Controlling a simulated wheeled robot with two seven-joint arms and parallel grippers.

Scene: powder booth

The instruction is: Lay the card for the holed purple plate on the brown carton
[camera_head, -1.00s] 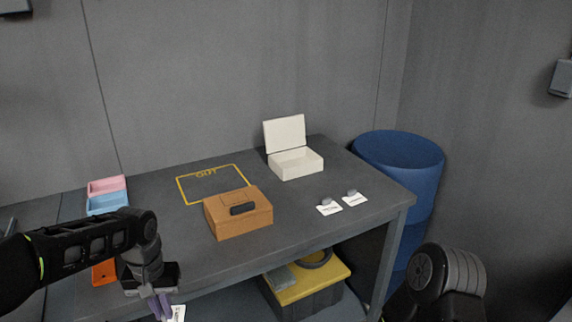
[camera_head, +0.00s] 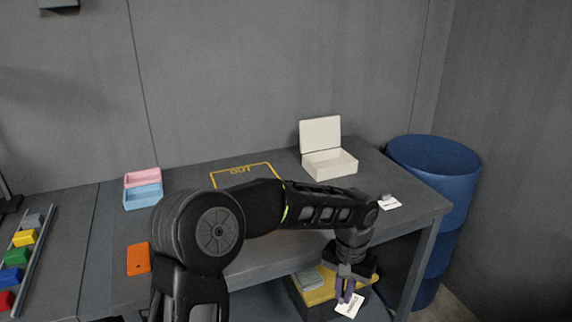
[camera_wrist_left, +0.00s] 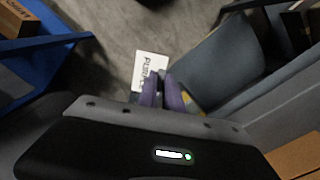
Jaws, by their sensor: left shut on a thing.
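My left gripper (camera_head: 345,290) has purple fingers, shut on a white card (camera_head: 348,306) with dark print. It hangs low in front of the table's front edge. In the left wrist view the card (camera_wrist_left: 150,68) sticks out beyond the fingertips (camera_wrist_left: 163,88), over the floor, and part of its print reads like "PURP". The brown carton is hidden behind my left arm in the head view. A brown surface (camera_wrist_left: 298,158) at the lower right of the wrist view looks like its top. I see no holed purple plate. My right gripper is out of view.
The table (camera_head: 110,255) bears a pink tray (camera_head: 142,178), a blue tray (camera_head: 143,197), an orange holed plate (camera_head: 138,259), a yellow outline (camera_head: 245,169) and an open white box (camera_head: 330,165). Another card (camera_head: 390,203) lies near the right edge. A blue barrel (camera_head: 435,165) stands beyond.

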